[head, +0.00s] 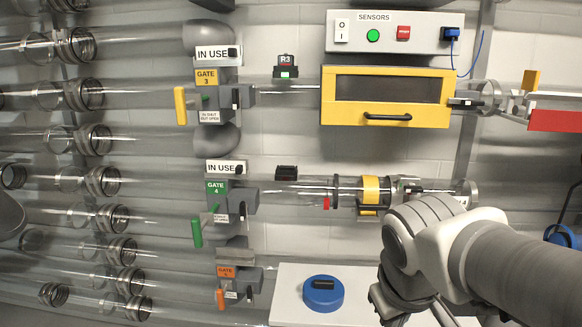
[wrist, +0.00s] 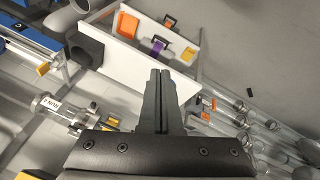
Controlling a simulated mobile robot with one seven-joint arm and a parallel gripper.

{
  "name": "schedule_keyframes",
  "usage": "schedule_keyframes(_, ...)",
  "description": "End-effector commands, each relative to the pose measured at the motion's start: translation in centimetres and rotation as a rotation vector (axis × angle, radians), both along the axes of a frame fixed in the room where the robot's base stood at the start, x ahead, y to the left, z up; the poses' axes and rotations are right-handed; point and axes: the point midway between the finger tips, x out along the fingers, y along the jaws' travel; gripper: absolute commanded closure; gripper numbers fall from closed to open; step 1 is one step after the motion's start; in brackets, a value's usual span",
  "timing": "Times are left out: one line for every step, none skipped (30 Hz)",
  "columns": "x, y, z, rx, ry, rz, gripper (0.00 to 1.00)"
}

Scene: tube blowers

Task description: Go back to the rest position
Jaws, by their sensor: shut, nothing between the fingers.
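My gripper (wrist: 162,78) shows in the wrist view with its two dark fingers together and nothing between them. In the wrist view it points toward a white panel (wrist: 125,62) and a shelf with orange, purple and yellow pieces. In the head view my arm comes in from the right and bends down at the lower right, in front of the tube wall. The fingertips are hard to make out in that view.
Gate 3 (head: 209,90), gate 4 (head: 217,192) and an orange-labelled gate (head: 228,272) join clear tubes at left. A yellow-framed box (head: 387,68) hangs under the sensors panel (head: 395,32). A blue round object (head: 323,296) is on a white surface (head: 350,277) left of my arm.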

Motion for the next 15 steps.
schedule_keyframes(-1.2, -0.1, 0.4, 0.045, -0.027, -0.044, 1.0)
schedule_keyframes(-1.8, 0.0, 0.5, 0.07, -0.04, -0.066, 1.0)
schedule_keyframes(-2.6, 0.1, 0.6, 0.101, -0.055, -0.095, 1.0)
schedule_keyframes(-3.1, 0.2, 0.7, 0.124, -0.068, -0.115, 1.0)
schedule_keyframes(-3.6, 0.3, 0.8, 0.146, -0.078, -0.134, 1.0)
schedule_keyframes(-4.2, 0.5, 0.8, 0.174, -0.094, -0.158, 1.0)
schedule_keyframes(-4.7, 0.6, 0.9, 0.195, -0.105, -0.176, 1.0)
schedule_keyframes(-5.1, 0.7, 0.9, 0.215, -0.116, -0.193, 1.0)
schedule_keyframes(-5.7, 0.9, 1.0, 0.241, -0.132, -0.216, 1.0)
schedule_keyframes(-6.1, 1.1, 1.0, 0.26, -0.144, -0.233, 1.0)
schedule_keyframes(-6.0, 1.1, 2.4, 0.262, -0.141, -0.232, 1.0)
schedule_keyframes(-5.9, 1.1, 3.5, 0.259, -0.136, -0.228, 1.0)
schedule_keyframes(-5.9, 1.1, 4.2, 0.258, -0.135, -0.227, 1.0)
schedule_keyframes(-5.9, 1.1, 4.8, 0.258, -0.135, -0.226, 1.0)
schedule_keyframes(-5.9, 1.1, 5.6, 0.257, -0.135, -0.226, 1.0)
